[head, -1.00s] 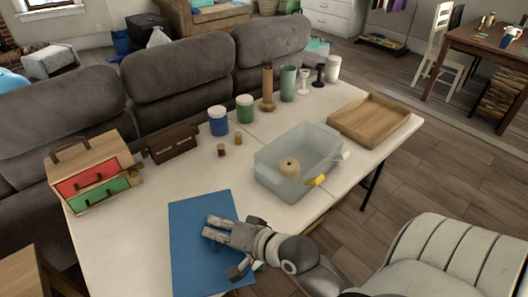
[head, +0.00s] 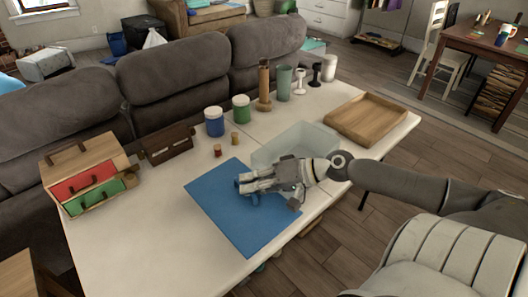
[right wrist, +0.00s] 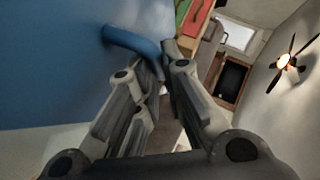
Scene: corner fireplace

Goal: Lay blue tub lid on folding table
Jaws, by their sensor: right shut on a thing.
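The blue tub lid (head: 247,222) is a flat blue panel with a blue handle. My right gripper (head: 243,183) is shut on that handle. In the right wrist view the lid (right wrist: 50,60) fills the left side and its curved handle (right wrist: 130,42) runs to my fingertips (right wrist: 163,58). The lid shows over the front part of the white folding table (head: 130,235), left of the translucent tub. I cannot tell how much gap lies under it. My left gripper is not in view.
The translucent tub (head: 290,143) is partly hidden by my right arm. A wooden tray (head: 366,120) stands at the table's right. Jars, including a blue one (head: 214,122), and a drawer box (head: 85,180) stand behind and left. The table's left front is clear.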

